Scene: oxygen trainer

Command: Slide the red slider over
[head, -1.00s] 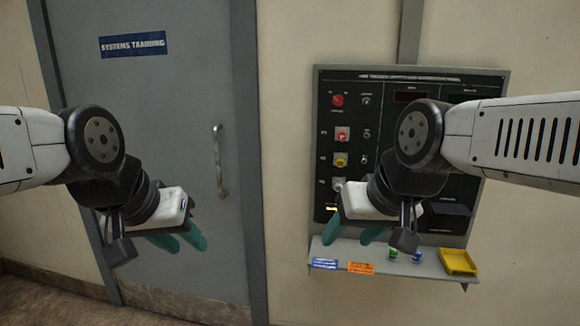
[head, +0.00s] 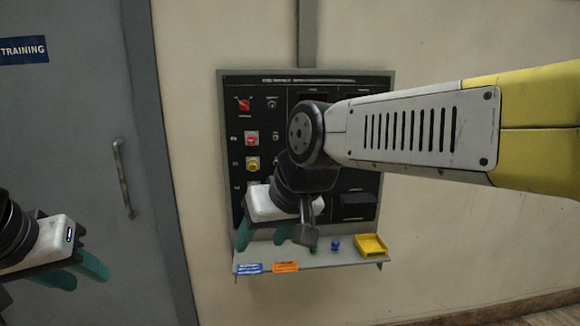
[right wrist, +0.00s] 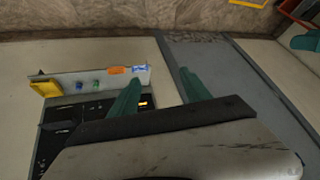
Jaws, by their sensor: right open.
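The dark control panel (head: 352,95) hangs on the wall, with a red knob (head: 244,105), a red button (head: 251,138) and a yellow button (head: 252,163) in its left column. I cannot tell which part is the red slider; my right arm hides the panel's middle and lower left. My right gripper (head: 264,238) is open and empty in front of the panel's lower left. In the right wrist view its teal fingers (right wrist: 160,80) stand apart near the shelf and panel edge. My left gripper (head: 78,275) has its fingers apart, empty, in front of the door.
A shelf (head: 345,255) under the panel holds a yellow tray (head: 371,246), a blue piece (head: 335,245), and blue (head: 249,268) and orange (head: 285,267) labels. A grey door (head: 80,130) with a handle (head: 122,178) is at left. The wall right of the panel is bare.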

